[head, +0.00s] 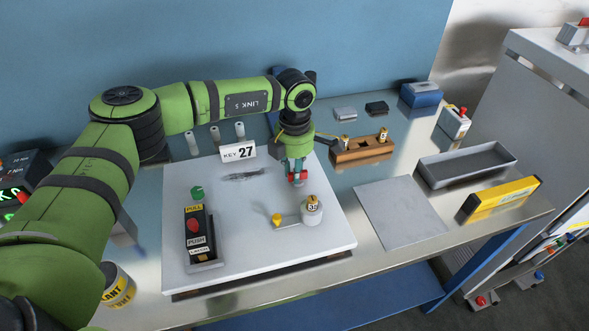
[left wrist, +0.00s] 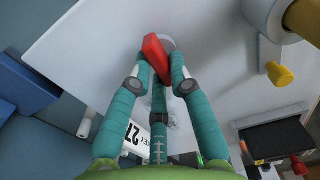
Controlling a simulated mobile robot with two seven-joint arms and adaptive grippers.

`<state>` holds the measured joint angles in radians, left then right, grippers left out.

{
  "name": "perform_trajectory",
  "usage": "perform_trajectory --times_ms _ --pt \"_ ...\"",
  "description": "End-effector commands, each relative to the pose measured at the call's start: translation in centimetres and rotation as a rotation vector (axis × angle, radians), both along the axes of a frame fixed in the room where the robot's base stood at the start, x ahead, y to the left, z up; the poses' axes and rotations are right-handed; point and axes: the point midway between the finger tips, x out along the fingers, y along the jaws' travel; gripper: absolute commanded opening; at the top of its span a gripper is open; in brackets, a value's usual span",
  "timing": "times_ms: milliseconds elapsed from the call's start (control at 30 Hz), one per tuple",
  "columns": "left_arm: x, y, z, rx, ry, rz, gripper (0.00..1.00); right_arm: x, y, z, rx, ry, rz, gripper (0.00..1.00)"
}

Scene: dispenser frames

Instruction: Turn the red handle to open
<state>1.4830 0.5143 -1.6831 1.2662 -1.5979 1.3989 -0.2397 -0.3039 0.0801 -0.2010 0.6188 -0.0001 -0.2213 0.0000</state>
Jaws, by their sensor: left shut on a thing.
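The red handle (head: 303,177) is a small bar near the back right of the white panel (head: 250,265). In the left wrist view the red handle (left wrist: 155,55) lies between teal fingers, with a grey round base behind it. My left gripper (head: 297,175) points down over the panel and is shut on the handle, which it partly hides in the head view. The left gripper (left wrist: 160,82) also shows from its wrist. My right gripper is not in view.
A white knob with a yellow-tipped arm (head: 277,219) stands just in front of the gripper. A black latch box (head: 200,235) is on the panel's left. A "KEY 27" sign (head: 238,152) stands behind. A wooden block (head: 361,150) and grey tray (head: 466,165) are right.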

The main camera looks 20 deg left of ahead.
Motion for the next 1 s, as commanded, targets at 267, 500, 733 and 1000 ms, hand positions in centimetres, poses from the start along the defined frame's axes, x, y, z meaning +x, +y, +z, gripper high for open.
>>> perform_trajectory --times_ms 267,500,733,1000 --pt "0.1 0.0 -0.5 0.000 0.000 -0.140 0.00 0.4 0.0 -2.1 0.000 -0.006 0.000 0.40" --pt "0.3 -0.1 -0.6 0.000 -0.001 -0.354 0.00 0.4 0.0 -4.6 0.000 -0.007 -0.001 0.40" --pt "0.4 -0.2 -0.5 0.000 0.002 -0.573 0.00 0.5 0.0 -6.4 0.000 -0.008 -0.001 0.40" --pt "0.5 -0.3 -0.4 0.000 0.001 -0.828 0.00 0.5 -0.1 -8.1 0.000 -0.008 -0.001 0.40"
